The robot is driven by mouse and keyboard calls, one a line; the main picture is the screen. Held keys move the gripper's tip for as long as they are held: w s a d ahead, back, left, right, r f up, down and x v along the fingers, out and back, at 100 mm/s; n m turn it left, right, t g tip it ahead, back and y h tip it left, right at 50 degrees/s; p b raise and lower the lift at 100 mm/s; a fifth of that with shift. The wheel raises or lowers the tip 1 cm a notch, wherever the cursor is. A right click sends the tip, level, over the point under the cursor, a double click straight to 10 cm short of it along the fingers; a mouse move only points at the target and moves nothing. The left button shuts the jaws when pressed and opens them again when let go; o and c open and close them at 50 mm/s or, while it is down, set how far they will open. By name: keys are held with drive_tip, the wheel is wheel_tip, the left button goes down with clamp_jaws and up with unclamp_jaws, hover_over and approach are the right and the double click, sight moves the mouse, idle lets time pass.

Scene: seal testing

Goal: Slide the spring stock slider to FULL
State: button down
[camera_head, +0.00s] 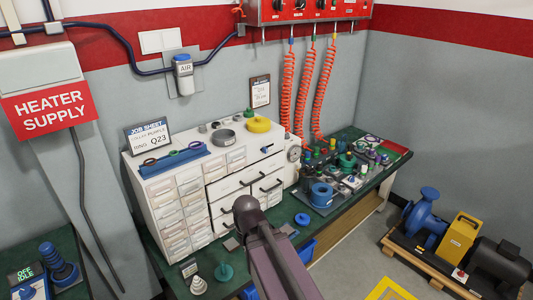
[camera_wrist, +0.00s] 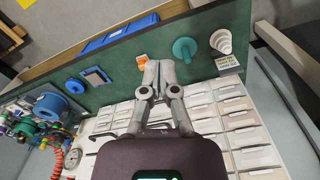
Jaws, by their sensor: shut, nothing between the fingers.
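My gripper (camera_wrist: 159,68) shows in the wrist view with its fingers together and nothing between them. It is over the front strip of the green bench, in front of the white drawer cabinet (camera_wrist: 205,125). A small orange and white piece (camera_wrist: 142,60) lies just left of the fingertips; I cannot tell if they touch. I cannot make out any slider marked FULL. A small label stand (camera_head: 188,268) sits by a white stepped cone (camera_head: 197,286); its writing is too small to read. In the head view my arm hides the gripper.
A teal knobbed disc (camera_wrist: 185,49) stands right of the fingers in the wrist view. A blue ring (camera_wrist: 75,86) and grey plate (camera_wrist: 97,76) lie to the left. The green bench (camera_head: 355,195) holds many fittings at right. A blue bin (camera_head: 305,252) sits along the bench's front.

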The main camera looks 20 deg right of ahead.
drive_tip(key=c, duration=0.8)
unclamp_jaws()
drive_tip(key=shift+w, duration=0.1)
drive_tip(key=shift+o, duration=1.2)
drive_tip(key=shift+w+f, duration=0.15)
drive_tip(key=shift+w, duration=0.1)
drive_tip(key=w+d+r+m+t+y+b, duration=0.1)
drive_tip(key=w+d+m+t+y+b, duration=0.25)
drive_tip(key=w+m, duration=0.45)
drive_tip(key=w+d+m+t+y+b, duration=0.2)
drive_tip(key=w+m+t+y, duration=0.3)
drive_tip(key=w, duration=0.5)
drive_tip(key=w+d+r+m+t+h+b, duration=0.1)
drive_tip(key=w+d+r+m+t, duration=0.1)
drive_tip(key=d+m, duration=0.4)
drive_tip(key=w+d+r+m+t+b, duration=0.2)
drive_tip(key=w+d+r+m+t, duration=0.1)
drive_tip(key=d+m, duration=0.4)
drive_tip(key=w+d+r+m+t+h+b, duration=0.1)
drive_tip(key=w+d+r+m+t+b, duration=0.1)
drive_tip(key=d+m, duration=0.4)
drive_tip(key=w+d+t, duration=0.1)
drive_tip(key=w+d, duration=0.1)
drive_tip(key=shift+w+r+h, duration=0.2)
drive_tip(key=shift+w+h, duration=0.15)
drive_tip(key=shift+w, duration=0.05)
drive_tip(key=shift+t, duration=0.25)
